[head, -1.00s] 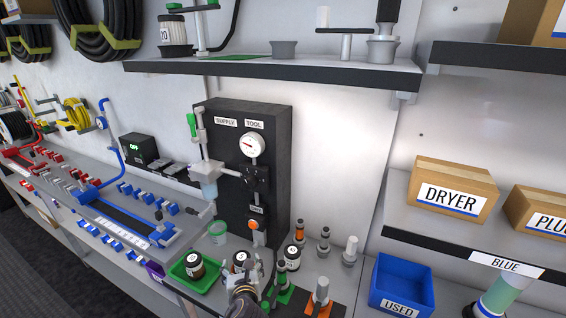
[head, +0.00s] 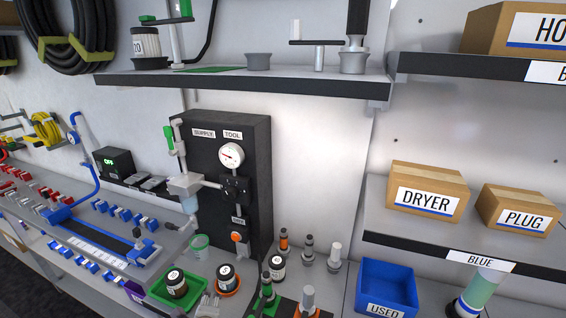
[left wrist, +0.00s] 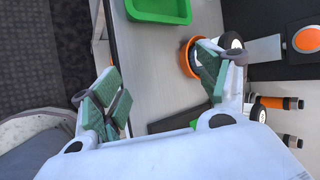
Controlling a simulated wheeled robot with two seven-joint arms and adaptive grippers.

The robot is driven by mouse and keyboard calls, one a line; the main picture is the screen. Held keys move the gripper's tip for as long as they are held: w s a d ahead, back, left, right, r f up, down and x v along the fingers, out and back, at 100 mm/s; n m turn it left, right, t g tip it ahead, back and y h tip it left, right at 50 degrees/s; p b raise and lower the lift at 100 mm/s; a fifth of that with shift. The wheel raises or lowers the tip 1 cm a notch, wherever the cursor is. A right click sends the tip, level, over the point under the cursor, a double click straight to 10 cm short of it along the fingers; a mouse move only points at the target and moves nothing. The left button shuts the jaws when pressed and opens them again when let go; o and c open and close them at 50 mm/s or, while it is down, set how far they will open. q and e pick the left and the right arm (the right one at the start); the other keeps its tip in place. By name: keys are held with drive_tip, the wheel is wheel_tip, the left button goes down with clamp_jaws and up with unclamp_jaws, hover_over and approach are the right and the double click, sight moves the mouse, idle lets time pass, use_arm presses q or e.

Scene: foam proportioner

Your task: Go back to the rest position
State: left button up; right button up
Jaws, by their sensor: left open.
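My left gripper (left wrist: 160,88) is open and empty in the left wrist view, its green-padded fingers wide apart above the grey bench. In the head view, only grey fingertips (head: 207,304) show at the bottom edge, between the green tray (head: 158,299) and the orange dish (head: 232,291). A dark jar with a white label (head: 226,276) stands in the orange dish. In the left wrist view the orange dish (left wrist: 185,62) is partly hidden behind the right-hand finger. My right gripper is not in view.
Another jar (head: 177,284) stands in the green tray. The black gauge panel (head: 256,180) rises behind, with a small green cup (head: 200,247) before it. Several upright fittings and a blue bin (head: 386,287) stand to the right. A shelf (head: 250,80) overhangs the panel.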

use_arm(q)
drive_tip(key=s+a+f+n+g+h, duration=0.1)
drive_tip(key=s+n+g+h, duration=0.3)
drive_tip(key=s+n, duration=1.1)
wheel_tip(320, 180, down, 33)
drive_tip(key=n+g, duration=0.2)
drive_tip(key=s+a+f, duration=0.2)
drive_tip(key=s+f, duration=0.8)
drive_tip(key=s, duration=0.1)
drive_tip(key=s+a+f+g, duration=0.1)
drive_tip(key=s+a+f, duration=0.1)
drive_tip(key=s+f, duration=0.8)
drive_tip(key=shift+s+m+y, duration=0.3)
drive_tip(key=shift+s+y, duration=0.1)
drive_tip(key=shift+s, duration=0.6)
drive_tip(key=shift+a+f, duration=0.1)
idle(0.6)
